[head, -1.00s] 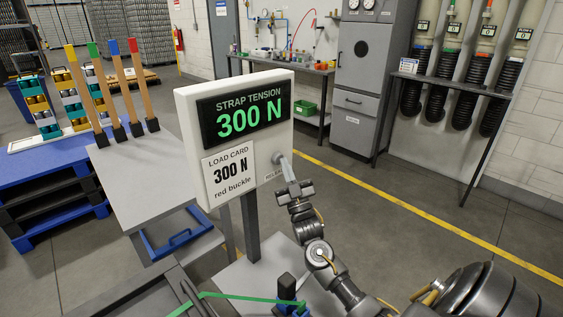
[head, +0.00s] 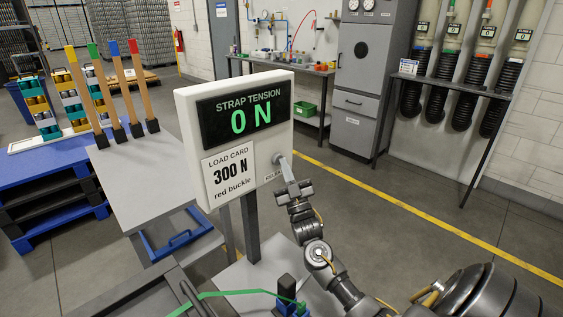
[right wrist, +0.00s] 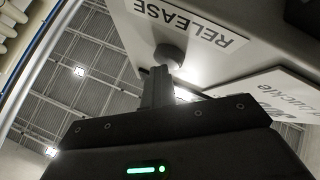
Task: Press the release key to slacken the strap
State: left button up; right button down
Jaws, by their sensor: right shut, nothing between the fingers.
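The strap tension display (head: 238,130) stands on a post, and its screen reads 0 N in green. The load card (head: 229,173) on its front reads 300 N, red buckle. The round release key (right wrist: 168,56) is beside the RELEASE label (right wrist: 190,24) in the right wrist view. My right gripper (head: 287,165) is shut and empty, its fingertips at the key, seemingly touching it. The fingers also show in the right wrist view (right wrist: 157,88). The green strap (head: 235,293) curves loosely at the bottom of the head view, by a dark blue-based fitting (head: 287,290). My left gripper is not in view.
A grey stand (head: 150,180) holds several upright handles with coloured tips at left. Blue pallets (head: 50,190) are beside it. A workbench (head: 275,65) and a grey cabinet (head: 362,95) stand at the back. The floor to the right is clear.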

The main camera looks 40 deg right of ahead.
jog(key=shift+s+p, duration=0.4)
jog(key=shift+s, duration=0.75)
jog(key=shift+d, duration=0.1)
jog(key=shift+s+d+p, duration=0.2)
jog(key=shift+s+p, duration=0.8)
jog(key=shift+s, duration=1.5)
jog(key=shift+w+a+f, duration=0.1)
